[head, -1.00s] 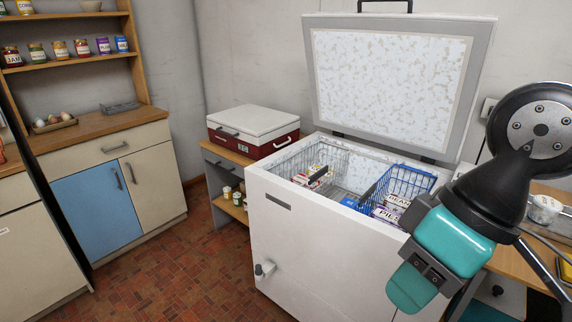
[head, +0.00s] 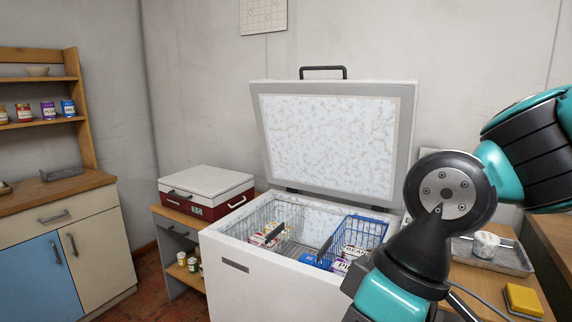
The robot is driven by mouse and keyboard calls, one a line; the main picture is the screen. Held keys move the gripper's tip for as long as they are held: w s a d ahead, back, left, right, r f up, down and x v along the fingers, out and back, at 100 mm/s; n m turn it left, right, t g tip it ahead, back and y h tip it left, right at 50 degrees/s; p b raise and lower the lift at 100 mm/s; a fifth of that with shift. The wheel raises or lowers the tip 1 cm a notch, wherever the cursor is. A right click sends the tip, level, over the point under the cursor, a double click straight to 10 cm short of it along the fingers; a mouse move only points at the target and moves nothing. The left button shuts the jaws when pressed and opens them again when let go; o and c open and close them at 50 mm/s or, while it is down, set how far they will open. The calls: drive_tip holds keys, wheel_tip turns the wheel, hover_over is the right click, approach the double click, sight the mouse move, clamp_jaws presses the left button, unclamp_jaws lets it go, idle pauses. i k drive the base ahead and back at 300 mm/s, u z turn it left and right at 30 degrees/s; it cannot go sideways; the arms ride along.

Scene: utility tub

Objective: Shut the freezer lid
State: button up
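The white chest freezer (head: 258,277) stands in the middle of the head view. Its lid (head: 408,150) is raised upright against the wall, with a frosted inner panel facing me. A dark handle (head: 323,69) is on the lid's top edge. Inside the freezer are a grey wire basket (head: 262,222) and a blue wire basket (head: 375,232) with packets. My arm is at the right, in front of the freezer's right side and apart from the lid. My gripper is not in the picture.
A red and white cool box (head: 205,190) sits on a small wooden shelf unit left of the freezer. A metal tray (head: 510,262) with a jar and a yellow sponge (head: 523,301) lie on the bench at the right. A cupboard (head: 98,255) stands at the far left.

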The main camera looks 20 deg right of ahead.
sight(346, 138)
drive_tip(key=u, duration=0.5)
drive_tip(key=k, duration=0.6)
drive_tip(key=u, duration=0.6)
drive_tip(key=i, duration=1.9)
drive_tip(key=z, duration=1.5)
drive_tip(key=i, duration=0.85)
drive_tip(key=z, duration=0.75)
